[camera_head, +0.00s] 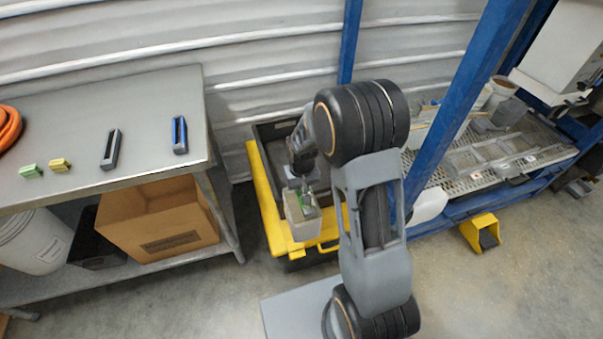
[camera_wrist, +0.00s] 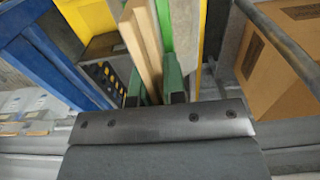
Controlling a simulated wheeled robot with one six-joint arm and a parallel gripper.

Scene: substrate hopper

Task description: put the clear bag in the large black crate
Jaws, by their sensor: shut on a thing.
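My gripper (camera_head: 304,192) is shut on the clear bag (camera_head: 302,223), which looks like a pale grey, boxy bundle hanging below the fingers. In the wrist view, a tan slab (camera_wrist: 143,45) shows between the green fingers (camera_wrist: 156,88); I cannot tell whether it is part of the bag. The large black crate (camera_head: 264,172) sits in a yellow frame behind the bag, between the steel table and the blue post. In the head view the bag overlaps the crate's near side and the yellow frame. My arm hides the crate's right part.
A steel table (camera_head: 85,125) at left holds green and yellow blocks and two slim holders, with a cardboard box (camera_head: 160,215) on its lower shelf. A blue post (camera_head: 465,95) stands right of my arm. A perforated bench (camera_head: 540,160) at right carries clear packets.

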